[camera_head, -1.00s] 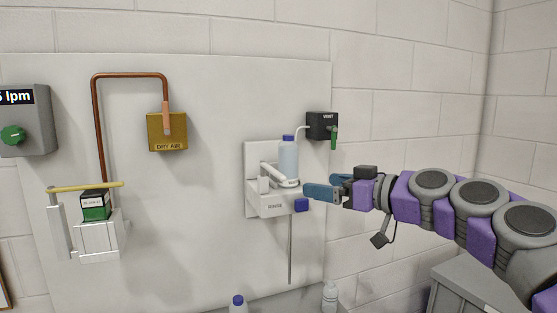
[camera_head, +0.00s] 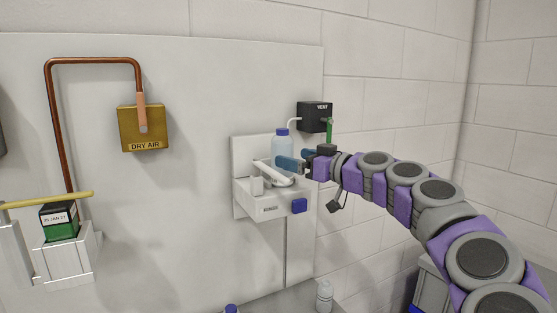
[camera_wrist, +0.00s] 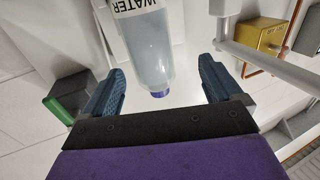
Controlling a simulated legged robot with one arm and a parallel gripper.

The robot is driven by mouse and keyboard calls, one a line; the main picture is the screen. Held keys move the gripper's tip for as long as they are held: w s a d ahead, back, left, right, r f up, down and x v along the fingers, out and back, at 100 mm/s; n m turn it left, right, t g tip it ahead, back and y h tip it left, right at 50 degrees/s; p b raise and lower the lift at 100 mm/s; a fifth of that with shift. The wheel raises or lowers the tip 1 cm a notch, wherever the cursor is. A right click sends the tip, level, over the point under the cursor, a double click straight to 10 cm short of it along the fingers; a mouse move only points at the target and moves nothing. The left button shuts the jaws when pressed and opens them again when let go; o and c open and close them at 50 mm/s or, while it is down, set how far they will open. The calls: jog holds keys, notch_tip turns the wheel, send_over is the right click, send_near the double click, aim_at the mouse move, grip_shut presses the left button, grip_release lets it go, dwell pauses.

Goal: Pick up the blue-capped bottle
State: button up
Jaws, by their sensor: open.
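The blue-capped bottle (camera_head: 283,147) is pale blue and stands upright in a white wall-mounted holder (camera_head: 268,199). In the wrist view the bottle (camera_wrist: 149,48) carries a label reading WATER, and its blue cap points toward the gripper's base. My gripper (camera_head: 290,160) is at the bottle's right side in the head view, its blue finger overlapping the bottle's lower part. In the wrist view my gripper (camera_wrist: 160,88) is open, with the bottle between the two blue fingers and gaps on both sides. Contact is not visible.
A black VENT box (camera_head: 314,116) with a green handle is just behind and right of the bottle. A white arm (camera_head: 273,172) crosses the holder. A DRY AIR box (camera_head: 143,128) is left. Another blue-capped bottle (camera_head: 231,309) and a white bottle (camera_head: 324,296) are below.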

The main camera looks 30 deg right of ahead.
aim_at(290, 155)
jog(key=w, duration=0.3)
jog(key=shift+w, duration=0.15)
jog(key=shift+w+a+r+p, duration=0.1)
jog(key=shift+w+a+p, duration=0.2)
jog(key=shift+w+a, duration=0.1)
jog(key=shift+d+r+p+x, duration=0.1)
jog(key=shift+p+x, duration=0.05)
jog(key=shift+x, duration=0.6)
jog(key=shift+d+r+p+x, duration=0.1)
jog(key=shift+r+p+x, duration=0.05)
jog(key=shift+x, duration=0.55)
jog(key=shift+d+r+p+x, duration=0.1)
jog(key=shift+p+x, duration=0.05)
jog(key=shift+x, duration=0.6)
jog(key=shift+d, duration=0.1)
jog(key=shift+d, duration=0.1)
jog(key=shift+c, duration=0.2)
jog(key=shift+a, duration=0.2)
jog(key=c, duration=1.5)
